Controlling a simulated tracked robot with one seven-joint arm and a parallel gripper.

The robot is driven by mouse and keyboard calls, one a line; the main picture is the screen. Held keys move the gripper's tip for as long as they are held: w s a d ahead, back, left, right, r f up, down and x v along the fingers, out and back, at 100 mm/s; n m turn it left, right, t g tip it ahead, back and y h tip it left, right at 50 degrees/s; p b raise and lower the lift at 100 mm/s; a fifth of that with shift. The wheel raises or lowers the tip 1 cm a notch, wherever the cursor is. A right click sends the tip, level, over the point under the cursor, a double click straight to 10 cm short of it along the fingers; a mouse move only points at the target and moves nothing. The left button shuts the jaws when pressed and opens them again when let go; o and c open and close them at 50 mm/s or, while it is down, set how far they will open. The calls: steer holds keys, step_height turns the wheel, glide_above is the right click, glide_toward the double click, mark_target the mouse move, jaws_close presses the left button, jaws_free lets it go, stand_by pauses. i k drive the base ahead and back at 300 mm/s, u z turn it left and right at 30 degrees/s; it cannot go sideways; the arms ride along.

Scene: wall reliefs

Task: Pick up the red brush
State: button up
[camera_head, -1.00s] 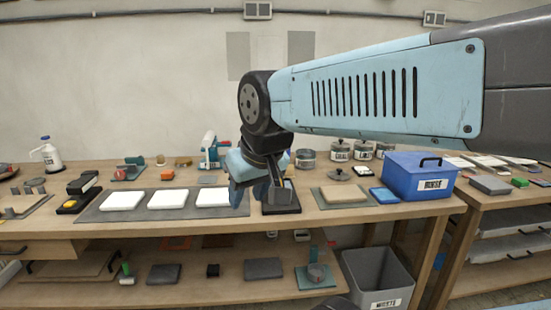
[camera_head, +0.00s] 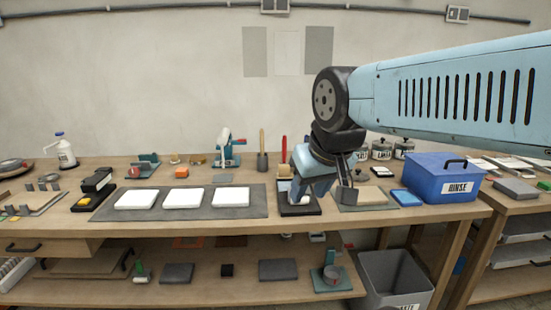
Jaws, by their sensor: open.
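The red brush (camera_head: 284,150) shows as an upright red handle toward the back of the bench, just left of my gripper. Its lower part is partly hidden by a pale block and my gripper. My gripper (camera_head: 322,195) hangs over the bench to the right of the brush, fingers pointing down and apart, with nothing visibly held. A brown-handled tool (camera_head: 262,145) stands left of the brush.
A black tray (camera_head: 303,210) lies below my gripper. White slabs on a dark mat (camera_head: 234,208) lie to the left. A blue bin (camera_head: 447,180) labelled RINSE, lidded pots and a blue sponge-like pad (camera_head: 406,198) are to the right. A grey bin (camera_head: 395,275) stands below.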

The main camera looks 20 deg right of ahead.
mark_target(284, 141)
steer(key=u, duration=0.05)
steer(key=i, duration=1)
steer(key=z, duration=0.05)
